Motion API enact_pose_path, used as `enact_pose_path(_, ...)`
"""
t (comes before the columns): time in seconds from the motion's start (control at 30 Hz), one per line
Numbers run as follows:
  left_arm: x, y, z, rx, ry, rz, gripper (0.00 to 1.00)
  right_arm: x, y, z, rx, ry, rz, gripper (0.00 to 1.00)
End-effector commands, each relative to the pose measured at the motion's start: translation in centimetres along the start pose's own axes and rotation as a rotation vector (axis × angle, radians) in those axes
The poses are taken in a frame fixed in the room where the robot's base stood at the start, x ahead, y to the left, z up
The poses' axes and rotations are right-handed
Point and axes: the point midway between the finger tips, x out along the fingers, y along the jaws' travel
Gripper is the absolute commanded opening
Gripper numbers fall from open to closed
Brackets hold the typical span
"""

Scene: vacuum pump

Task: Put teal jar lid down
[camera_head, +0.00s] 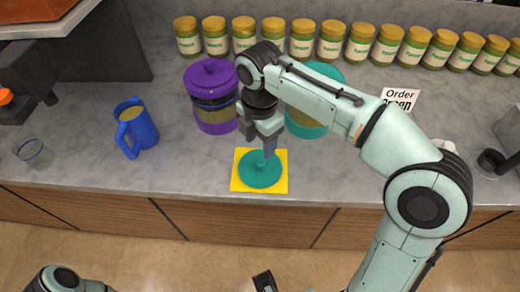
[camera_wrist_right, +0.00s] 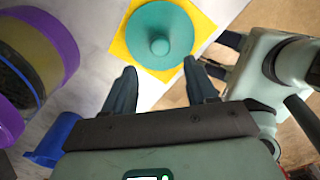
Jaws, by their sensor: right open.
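The teal jar lid (camera_head: 259,170) lies on a yellow square mat (camera_head: 281,184) near the counter's front edge. The lid also shows in the right wrist view (camera_wrist_right: 160,36), knob facing the camera, on the yellow mat (camera_wrist_right: 123,47). My right gripper (camera_head: 262,146) is just above the lid; in the right wrist view its two fingers (camera_wrist_right: 158,78) are spread apart with nothing between them. The teal jar (camera_head: 303,124) stands behind my right arm, partly hidden by it. My left gripper cannot be made out clearly; parts of an arm show at the bottom edge of the head view.
A purple lidded jar (camera_head: 212,119) stands left of my right gripper. A blue pitcher (camera_head: 137,129) and a glass (camera_head: 36,154) are farther left. An order sign (camera_head: 400,97) stands at right. The counter's front left is clear.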

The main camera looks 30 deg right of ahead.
Motion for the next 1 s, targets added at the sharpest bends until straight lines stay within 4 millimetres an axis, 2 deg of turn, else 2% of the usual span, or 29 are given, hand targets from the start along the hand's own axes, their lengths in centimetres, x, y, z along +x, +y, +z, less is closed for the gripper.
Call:
enact_pose_path(0.03, -0.4, 0.1, 0.0, 0.0, 0.002, 0.001, 0.43, -1.1, 0.1, 0.0, 0.0, 0.0, 0.003, 0.57)
enact_pose_path(0.1, -0.7, 0.2, -0.1, 0.001, 0.003, 0.001, 0.43, -2.1, 0.1, 0.0, -0.001, 0.0, 0.001, 0.57)
enact_pose_path(0.27, -1.0, 0.4, -0.1, 0.001, 0.004, 0.001, 0.43, -3.3, 0.0, 0.0, -0.001, 0.0, 0.0, 0.57)
enact_pose_path(1.0, -1.0, 0.4, -0.1, 0.002, 0.004, 0.002, 0.43, -3.4, 0.0, 0.0, 0.0, 0.0, -0.001, 0.57)
